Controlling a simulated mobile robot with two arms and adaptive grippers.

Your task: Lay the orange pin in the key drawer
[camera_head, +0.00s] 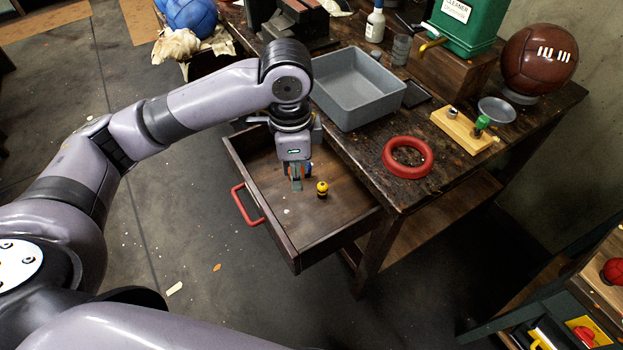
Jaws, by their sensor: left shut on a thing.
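The key drawer (238,165) is a dark wooden drawer with a red handle, pulled open from the workbench. My left gripper (297,183) points down inside the drawer's outline, low over its floor. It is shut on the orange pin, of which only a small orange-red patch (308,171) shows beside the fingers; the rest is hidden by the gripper. I cannot tell whether the pin touches the drawer floor. My right gripper is not in view.
A yellow and black pin (322,190) stands in the drawer just right of my left gripper. On the bench are a grey bin (345,110), a red ring (407,168) and a wooden pin block (464,131). The drawer's front part is clear.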

